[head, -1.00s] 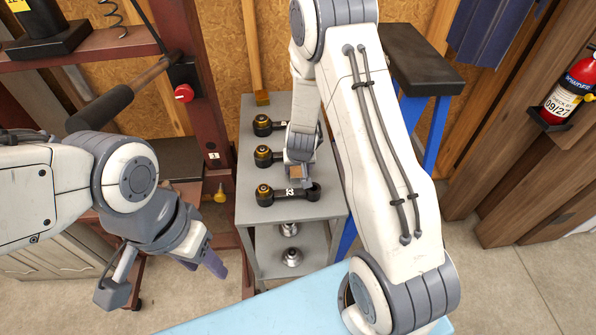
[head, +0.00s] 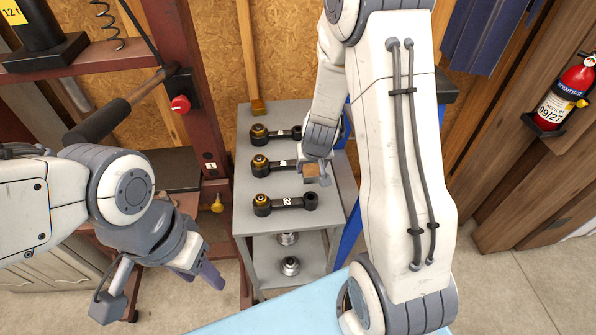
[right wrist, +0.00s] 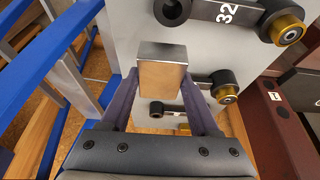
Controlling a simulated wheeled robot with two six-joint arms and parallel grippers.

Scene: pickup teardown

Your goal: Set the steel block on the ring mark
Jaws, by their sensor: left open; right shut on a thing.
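The steel block (head: 312,172) is a small block with a brownish top in the head view. In the right wrist view the steel block (right wrist: 162,78) sits between the two fingers. My right gripper (right wrist: 162,92) is shut on it, over the grey cart top; its exact height is hard to tell. In the head view my right gripper (head: 319,175) is partly hidden by its own wrist. My left gripper (head: 207,272) is open and empty, left of the cart. I cannot see the ring mark in either view.
The grey cart (head: 328,218) carries several black link arms with brass-coloured bushings, one (head: 286,203) marked 32. A lower shelf (head: 310,262) holds two metal parts. A red press frame (head: 190,100) stands left, a blue-legged stand right. The cart top's front right is clear.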

